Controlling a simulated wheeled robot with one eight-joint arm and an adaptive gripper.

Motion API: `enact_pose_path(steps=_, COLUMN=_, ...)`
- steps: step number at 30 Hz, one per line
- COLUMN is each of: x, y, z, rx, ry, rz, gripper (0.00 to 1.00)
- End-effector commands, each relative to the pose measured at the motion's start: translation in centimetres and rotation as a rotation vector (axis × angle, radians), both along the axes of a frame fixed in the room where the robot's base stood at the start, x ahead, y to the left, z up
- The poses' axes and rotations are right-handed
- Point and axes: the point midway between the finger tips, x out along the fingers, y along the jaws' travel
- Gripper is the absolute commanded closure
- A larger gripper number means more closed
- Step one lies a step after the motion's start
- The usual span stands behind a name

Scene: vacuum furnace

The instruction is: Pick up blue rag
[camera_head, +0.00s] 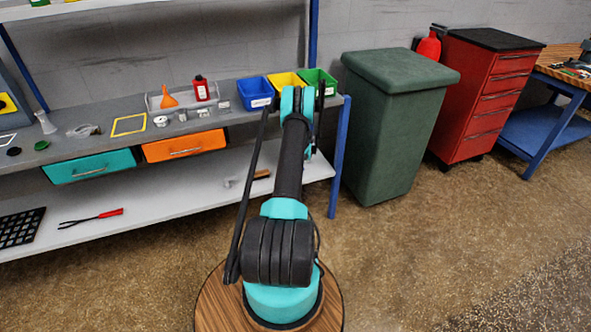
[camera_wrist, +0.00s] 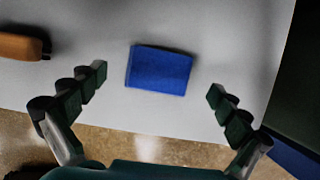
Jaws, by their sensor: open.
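The blue rag (camera_wrist: 158,70) is a flat, folded rectangle lying on the pale lower shelf (camera_wrist: 95,110), seen in the wrist view. My gripper (camera_wrist: 158,84) is open, with one finger on each side of the rag and apart from it. Nothing is between the fingertips except the view of the rag beyond. In the head view the lower shelf (camera_head: 160,200) shows under the bench, but my arm covers its right end, and I cannot make out the rag there.
A brown-handled tool (camera_wrist: 22,46) lies left of the rag. A blue shelf post (camera_head: 340,155) stands at the shelf's right end, beside a green bin (camera_head: 390,130). The bench top with drawers (camera_head: 185,145) is above the shelf. Red-handled tongs (camera_head: 92,217) lie further left.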

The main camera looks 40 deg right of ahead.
Motion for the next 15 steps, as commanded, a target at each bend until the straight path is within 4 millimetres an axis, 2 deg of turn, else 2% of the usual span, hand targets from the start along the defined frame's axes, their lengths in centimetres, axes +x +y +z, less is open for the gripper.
enact_pose_path(steps=6, x=0.8, y=-0.2, z=-2.0, rx=0.0, ry=0.0, rz=0.001, gripper=0.0)
enact_pose_path(steps=15, x=0.9, y=-0.2, z=-2.2, rx=0.0, ry=0.0, rz=0.0, gripper=0.01)
